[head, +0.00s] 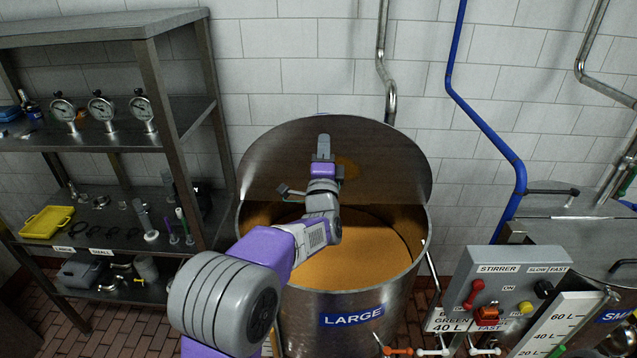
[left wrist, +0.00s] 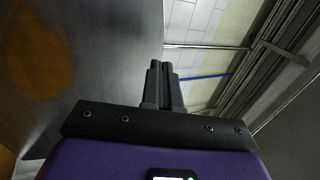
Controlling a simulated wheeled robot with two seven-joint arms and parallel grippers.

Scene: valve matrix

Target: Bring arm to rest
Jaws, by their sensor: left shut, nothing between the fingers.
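My left arm comes in from the lower left in the head view and reaches over the large steel vat (head: 350,305). My left gripper (head: 323,142) points up in front of the vat's raised round lid (head: 390,160). Its fingers are together and empty. In the left wrist view the two dark fingers (left wrist: 161,72) stand side by side, pointing up, with the lid surface (left wrist: 110,45) to their left. An orange-brown stain marks the lid. The vat holds an orange-brown mass (head: 360,255). My right gripper is not in view.
A steel shelf rack (head: 165,80) with gauges (head: 102,108) and a yellow tray (head: 47,221) stands at left. A stirrer control box (head: 505,290) is at lower right, beside a second, partly visible vessel (head: 585,235). A blue pipe (head: 483,120) runs down the tiled wall.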

